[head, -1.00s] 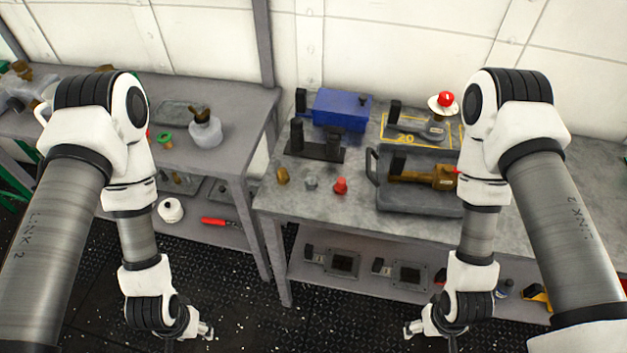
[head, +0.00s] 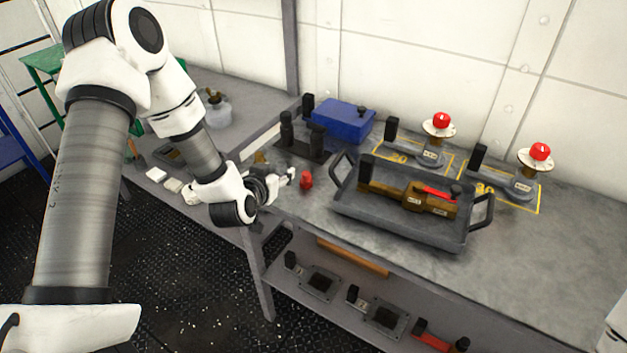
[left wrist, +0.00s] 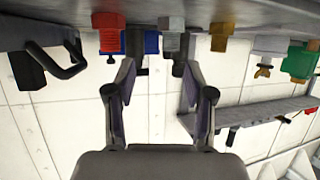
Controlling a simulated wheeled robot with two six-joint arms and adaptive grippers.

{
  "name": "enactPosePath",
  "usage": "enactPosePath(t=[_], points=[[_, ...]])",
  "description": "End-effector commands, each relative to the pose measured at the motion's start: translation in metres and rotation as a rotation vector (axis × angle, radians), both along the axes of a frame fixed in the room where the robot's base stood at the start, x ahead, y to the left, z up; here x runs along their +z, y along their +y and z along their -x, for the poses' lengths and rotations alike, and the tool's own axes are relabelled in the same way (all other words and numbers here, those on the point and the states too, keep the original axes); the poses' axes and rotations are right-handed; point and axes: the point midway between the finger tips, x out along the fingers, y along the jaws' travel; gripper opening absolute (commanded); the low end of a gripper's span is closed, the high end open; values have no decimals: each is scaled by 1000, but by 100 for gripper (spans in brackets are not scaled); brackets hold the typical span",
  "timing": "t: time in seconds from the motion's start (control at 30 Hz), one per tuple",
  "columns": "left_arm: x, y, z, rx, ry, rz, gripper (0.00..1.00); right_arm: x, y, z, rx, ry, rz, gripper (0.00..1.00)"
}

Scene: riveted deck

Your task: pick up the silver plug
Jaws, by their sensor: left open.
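The silver plug (left wrist: 171,38) hangs from the top of the upside-down left wrist view, as it stands on the bench. It lies ahead of and between the open fingers of my left gripper (left wrist: 158,74), apart from them. My right gripper is out of view.
A grey tray (head: 398,223) with a brass tool stands right of the plugs. A lower shelf (head: 335,322) holds small fixtures. The right front of the bench is clear.

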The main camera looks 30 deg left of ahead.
Motion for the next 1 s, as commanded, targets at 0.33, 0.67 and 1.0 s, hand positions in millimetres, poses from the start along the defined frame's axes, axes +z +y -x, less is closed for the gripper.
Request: enactPosePath(t=[0.33, 0.67, 1.0], points=[[-21, 12, -46, -2, 3, -3, 53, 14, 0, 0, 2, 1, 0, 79], [-31, 15, -63, -2, 5, 2, 53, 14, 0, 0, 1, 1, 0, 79], [-31, 15, -63, -2, 5, 2, 0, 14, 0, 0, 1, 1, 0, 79]])
